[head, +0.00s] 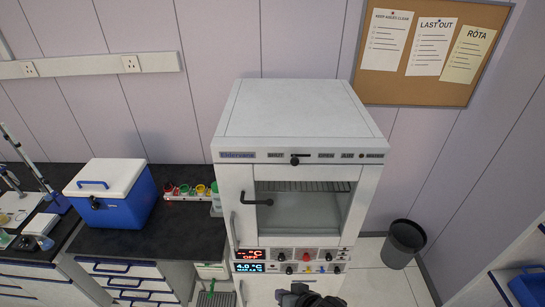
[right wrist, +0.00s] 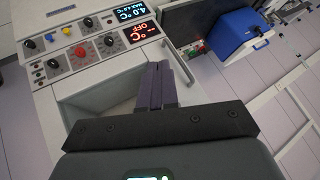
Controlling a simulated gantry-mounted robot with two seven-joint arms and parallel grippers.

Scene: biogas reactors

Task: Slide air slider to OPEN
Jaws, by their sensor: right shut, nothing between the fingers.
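The air slider's black knob (head: 295,161) sits in a short dark slot on the top front strip of the white cabinet (head: 300,110) in the head view. The strip reads SHUT to the left of the slot and OPEN, then AIR, to its right. The knob is at the slot's left end, on the SHUT side. My right gripper (head: 308,297) shows at the bottom edge of the head view, low in front of the cabinet and well below the slider. In the right wrist view its dark fingers (right wrist: 166,85) are together and empty. My left gripper is not in view.
The cabinet's door has a window and a black handle (head: 257,202). Below are red and blue displays (head: 249,261) and several knobs (right wrist: 80,51). A blue cooler box (head: 115,208) and coloured-cap bottles stand on the dark bench at left. A black bin (head: 404,244) stands at right.

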